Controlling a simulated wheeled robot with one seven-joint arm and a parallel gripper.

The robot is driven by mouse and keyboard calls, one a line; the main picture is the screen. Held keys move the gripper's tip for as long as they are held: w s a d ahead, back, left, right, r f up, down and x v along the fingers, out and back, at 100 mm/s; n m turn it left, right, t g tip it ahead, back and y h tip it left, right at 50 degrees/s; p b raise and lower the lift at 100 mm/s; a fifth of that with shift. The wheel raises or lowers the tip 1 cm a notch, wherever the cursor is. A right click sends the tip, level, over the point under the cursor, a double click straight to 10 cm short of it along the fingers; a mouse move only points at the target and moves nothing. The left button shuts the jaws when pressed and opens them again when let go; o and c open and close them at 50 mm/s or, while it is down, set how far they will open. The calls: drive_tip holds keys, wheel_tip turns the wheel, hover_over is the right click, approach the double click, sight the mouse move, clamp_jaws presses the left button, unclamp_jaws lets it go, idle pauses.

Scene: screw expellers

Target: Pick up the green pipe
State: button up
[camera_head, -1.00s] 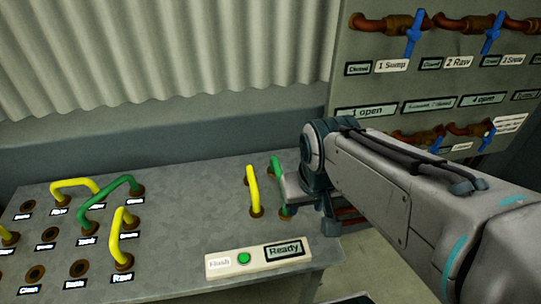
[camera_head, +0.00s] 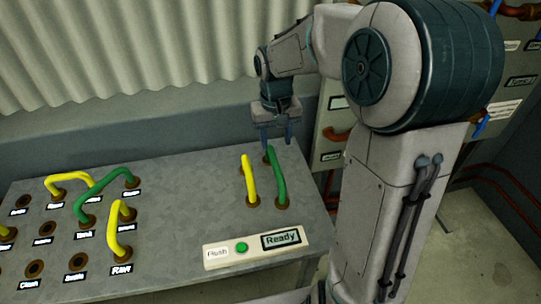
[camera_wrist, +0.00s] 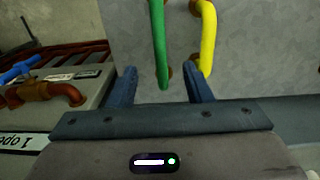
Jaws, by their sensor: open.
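A green pipe (camera_head: 278,176) stands at the right end of the grey table, beside a yellow pipe (camera_head: 250,180). Both have brown sockets at their ends. My gripper (camera_head: 277,140) is open and points down at the far end of the green pipe. In the wrist view, my gripper (camera_wrist: 160,82) shows its two blue fingers apart, with the lower end of the green pipe (camera_wrist: 158,45) between and ahead of them. The yellow pipe (camera_wrist: 208,40) shows close to the right finger. Another green pipe (camera_head: 105,195) arches between sockets on the left of the table.
The grey table (camera_head: 180,200) has several yellow pipes and labelled sockets on its left. A panel with a green button (camera_head: 242,247) lies at its front edge. A corrugated wall (camera_head: 150,50) stands behind. The middle of the table is clear.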

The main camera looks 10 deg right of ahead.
sight(274, 163)
drive_tip(key=f, duration=0.3)
drive_tip(key=w+f, duration=0.1)
drive_tip(key=f, duration=0.4)
drive_tip(key=shift+w+f, duration=0.3)
drive_tip(key=shift+w, duration=0.05)
drive_tip(key=shift+w+d+f, duration=0.1)
drive_tip(key=shift+f, duration=1.4)
drive_tip(key=shift+w+d+f, duration=0.1)
drive_tip(key=shift+f, duration=1.35)
drive_tip(key=shift+c, duration=0.3)
clamp_jaws()
